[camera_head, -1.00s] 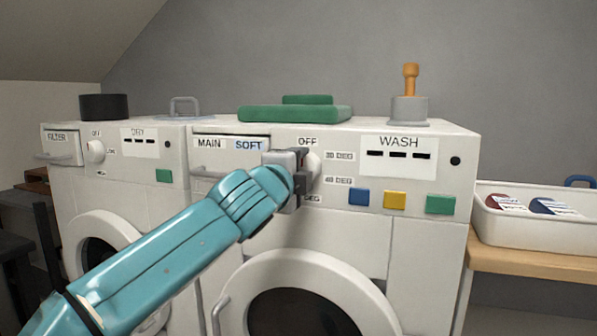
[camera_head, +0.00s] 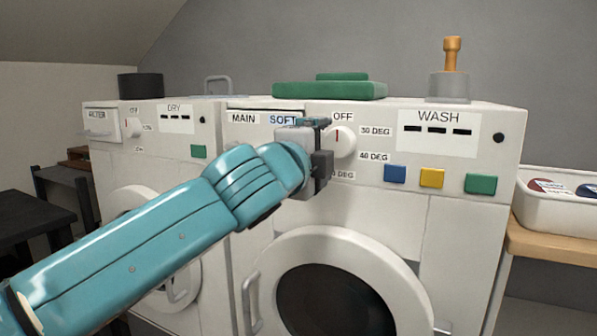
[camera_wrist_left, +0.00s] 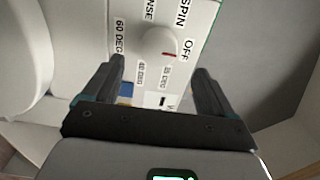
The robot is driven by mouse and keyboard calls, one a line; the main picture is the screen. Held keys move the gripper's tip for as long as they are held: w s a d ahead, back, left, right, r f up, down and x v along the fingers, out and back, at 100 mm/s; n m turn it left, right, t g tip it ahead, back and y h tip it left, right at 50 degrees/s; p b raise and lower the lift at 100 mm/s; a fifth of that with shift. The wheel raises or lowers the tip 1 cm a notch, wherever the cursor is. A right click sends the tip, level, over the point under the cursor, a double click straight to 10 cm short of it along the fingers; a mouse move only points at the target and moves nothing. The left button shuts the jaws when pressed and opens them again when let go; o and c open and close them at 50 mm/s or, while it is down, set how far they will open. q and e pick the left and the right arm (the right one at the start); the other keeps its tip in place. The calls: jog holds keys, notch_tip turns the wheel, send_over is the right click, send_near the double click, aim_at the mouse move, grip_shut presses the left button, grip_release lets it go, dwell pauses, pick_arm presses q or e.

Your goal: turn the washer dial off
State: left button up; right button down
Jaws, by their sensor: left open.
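The washer dial (camera_head: 345,143) is a round white knob on the right machine's front panel, below the OFF label (camera_head: 343,117). Its red mark stands upright on the knob's upper part, toward OFF. The dial also shows in the left wrist view (camera_wrist_left: 158,41), ahead of the fingertips, with the red mark on the side facing OFF. My left gripper (camera_head: 321,147) is open and empty, just in front of the dial and to its left in the head view. In the wrist view its two fingers (camera_wrist_left: 160,70) are spread wide, apart from the dial. My right gripper is not in view.
Blue (camera_head: 395,174), yellow (camera_head: 431,178) and green (camera_head: 480,184) buttons sit right of the dial. The MAIN/SOFT drawer (camera_head: 243,119) is to its left. The dryer (camera_head: 165,150) stands at left. A white tray (camera_head: 555,210) rests on a wooden surface at right.

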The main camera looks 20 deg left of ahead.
pick_arm(q)
jog(key=s, duration=0.9)
jog(key=shift+s+a+b, duration=0.15)
jog(key=shift+s+b, duration=0.15)
jog(key=shift+s, duration=0.05)
